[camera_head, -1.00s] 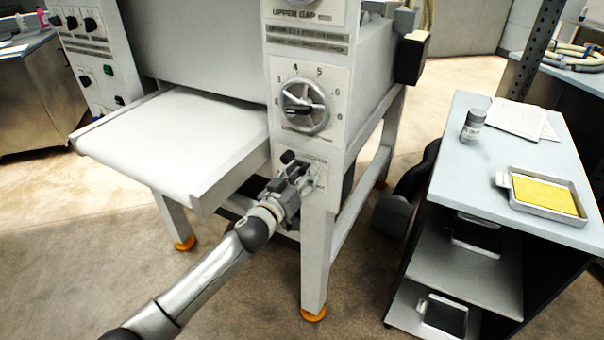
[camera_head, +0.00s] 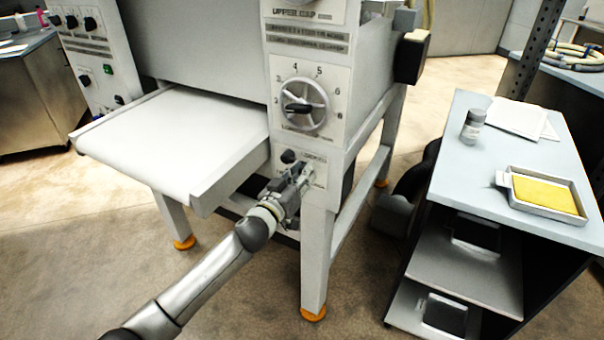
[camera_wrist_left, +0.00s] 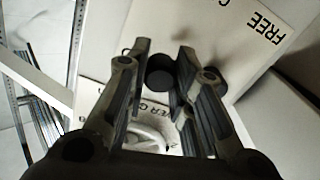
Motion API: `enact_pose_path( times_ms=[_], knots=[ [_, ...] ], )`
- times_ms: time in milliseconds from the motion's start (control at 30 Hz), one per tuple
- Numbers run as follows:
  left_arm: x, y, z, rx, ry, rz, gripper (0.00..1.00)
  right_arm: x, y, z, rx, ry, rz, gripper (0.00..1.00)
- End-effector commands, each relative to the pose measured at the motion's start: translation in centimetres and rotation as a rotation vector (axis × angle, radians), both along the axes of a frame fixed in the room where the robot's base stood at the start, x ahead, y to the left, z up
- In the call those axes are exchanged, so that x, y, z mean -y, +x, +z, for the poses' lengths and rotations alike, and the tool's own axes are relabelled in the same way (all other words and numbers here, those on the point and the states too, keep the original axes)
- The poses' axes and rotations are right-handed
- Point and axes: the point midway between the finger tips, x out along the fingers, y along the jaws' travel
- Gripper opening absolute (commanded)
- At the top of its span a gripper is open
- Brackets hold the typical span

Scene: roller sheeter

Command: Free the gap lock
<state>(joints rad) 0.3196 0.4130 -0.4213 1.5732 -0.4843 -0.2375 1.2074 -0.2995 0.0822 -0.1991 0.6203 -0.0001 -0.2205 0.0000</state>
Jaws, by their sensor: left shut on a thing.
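The gap lock is on the small panel (camera_head: 318,168) low on the machine's front post, below the dial. A black round knob (camera_head: 288,156) shows at the panel's upper left. My left gripper (camera_head: 303,176) is at this panel, shut on the gap lock's handle, which the fingers mostly hide. In the left wrist view a dark round knob (camera_wrist_left: 160,71) shows between the two fingers, near a panel with the letters "FREE" (camera_wrist_left: 264,24). Whether the fingers touch that round end is unclear. My right gripper is not in view.
The dial (camera_head: 304,104) with its handwheel is just above. A white feed table (camera_head: 175,140) juts out to the left of the post. A side cart (camera_head: 480,175) with a jar (camera_head: 472,127) and a yellow-filled tray (camera_head: 545,195) stands at the right.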

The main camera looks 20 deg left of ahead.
Motion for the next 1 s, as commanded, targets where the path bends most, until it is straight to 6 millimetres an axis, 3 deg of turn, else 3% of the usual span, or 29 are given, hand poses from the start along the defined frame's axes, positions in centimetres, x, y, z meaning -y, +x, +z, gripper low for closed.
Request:
enact_pose_path(
  times_ms=[267,1000],
  knots=[
    [-0.1,0.0,-1.4,0.026,0.146,0.001,0.00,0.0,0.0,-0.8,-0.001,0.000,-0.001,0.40],
    [-2.2,0.4,-5.2,0.151,0.797,-0.002,0.00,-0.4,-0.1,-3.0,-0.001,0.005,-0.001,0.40]
  ],
)
